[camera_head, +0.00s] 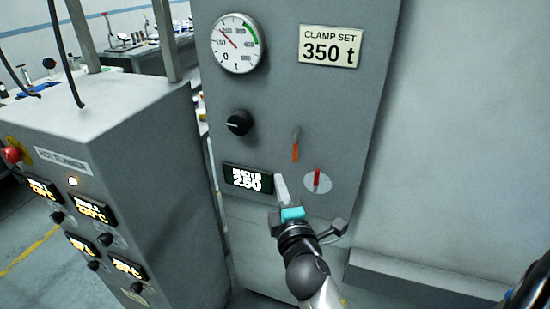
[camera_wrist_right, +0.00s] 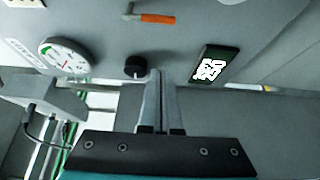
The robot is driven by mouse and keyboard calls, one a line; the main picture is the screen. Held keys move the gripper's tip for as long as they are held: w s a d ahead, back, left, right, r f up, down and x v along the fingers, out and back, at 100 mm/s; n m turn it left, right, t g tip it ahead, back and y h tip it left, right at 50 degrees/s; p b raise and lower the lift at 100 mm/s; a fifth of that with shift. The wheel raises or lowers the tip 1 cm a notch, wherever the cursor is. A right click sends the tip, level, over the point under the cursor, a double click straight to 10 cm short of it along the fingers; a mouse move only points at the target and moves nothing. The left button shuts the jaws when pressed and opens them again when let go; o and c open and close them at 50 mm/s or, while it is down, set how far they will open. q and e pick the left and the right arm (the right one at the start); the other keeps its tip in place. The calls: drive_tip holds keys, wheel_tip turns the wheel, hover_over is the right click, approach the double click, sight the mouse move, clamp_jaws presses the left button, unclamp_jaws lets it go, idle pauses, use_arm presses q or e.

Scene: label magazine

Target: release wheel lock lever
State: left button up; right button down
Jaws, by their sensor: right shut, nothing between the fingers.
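An orange-handled lever (camera_head: 296,150) with a metal stem sits on the grey machine panel. It also shows in the right wrist view (camera_wrist_right: 157,18), near the top edge. A red lever on a round pale plate (camera_head: 317,181) sits below and right of it. No label tells which one is the wheel lock lever. My right gripper (camera_head: 280,180) is shut and empty in front of the panel, below the orange lever and left of the red one. In the wrist view its fingers (camera_wrist_right: 161,78) are together, apart from the orange lever. My left gripper is not in view.
The panel carries a pressure gauge (camera_head: 237,43), a black knob (camera_head: 239,122), a display (camera_head: 248,179) and a "CLAMP SET 350 t" plate (camera_head: 330,46). A grey control cabinet (camera_head: 120,120) stands close on the left. A ledge (camera_head: 430,278) runs along the lower right.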

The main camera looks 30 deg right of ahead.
sight(295, 152)
drive_tip(key=shift+d, duration=0.1)
drive_tip(key=w+d, duration=0.3)
drive_tip(key=w+d+p, duration=0.1)
drive_tip(key=w+d, duration=0.2)
drive_tip(key=w, duration=0.1)
drive_tip(key=shift+d, duration=0.15)
idle(0.6)
idle(0.4)
